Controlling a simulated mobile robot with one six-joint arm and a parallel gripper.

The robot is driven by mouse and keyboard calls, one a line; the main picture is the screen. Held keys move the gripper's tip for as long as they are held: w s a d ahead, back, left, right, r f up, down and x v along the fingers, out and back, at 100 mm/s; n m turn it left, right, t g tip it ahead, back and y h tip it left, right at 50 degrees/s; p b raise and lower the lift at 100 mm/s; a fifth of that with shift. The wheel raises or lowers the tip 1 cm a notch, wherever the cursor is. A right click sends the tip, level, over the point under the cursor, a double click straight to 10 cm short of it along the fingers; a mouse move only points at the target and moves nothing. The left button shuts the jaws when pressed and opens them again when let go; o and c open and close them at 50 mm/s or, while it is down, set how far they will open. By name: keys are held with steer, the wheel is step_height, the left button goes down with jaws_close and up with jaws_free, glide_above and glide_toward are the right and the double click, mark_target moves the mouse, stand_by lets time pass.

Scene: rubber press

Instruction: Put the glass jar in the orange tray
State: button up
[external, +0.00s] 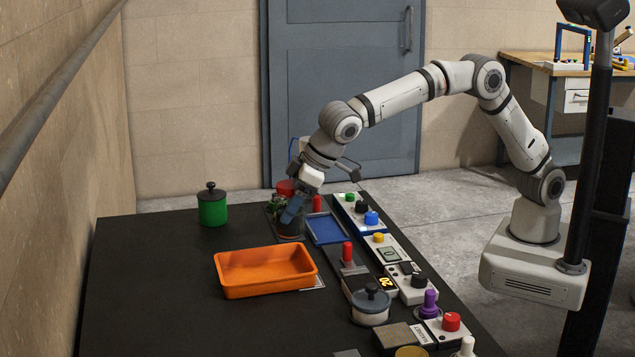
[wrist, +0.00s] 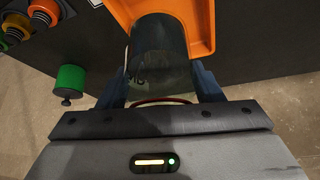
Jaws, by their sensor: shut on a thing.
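My gripper (external: 292,211) points down over the black table at the back edge of the work area. In the wrist view my gripper (wrist: 160,82) has its two fingers on either side of the glass jar (wrist: 158,52), shut on it. The jar looks dark and see-through, with part of some lettering on it. In the external view the glass jar (external: 290,232) is partly hidden by the fingers, and I cannot tell whether it touches the table. The orange tray (external: 266,284) lies in front of it, apart, and looks empty. The tray (wrist: 205,38) also shows beyond the jar in the wrist view.
A green lidded pot (external: 212,206) stands to the left at the back. A blue tray (external: 326,229) lies close on the jar's right. Button panels (external: 388,249) line the right edge, with a grey lidded pot (external: 371,306) near the front. The table's left side is clear.

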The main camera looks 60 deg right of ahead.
steer(key=shift+s+a+f, duration=0.1)
steer(key=shift+a+f, duration=0.15)
steer(key=shift+a, duration=0.05)
step_height(320, 180, down, 9)
steer(key=shift+f+p, duration=0.1)
steer(key=shift+p, duration=0.35)
steer(key=shift+f, duration=0.1)
steer(key=o, duration=1.2)
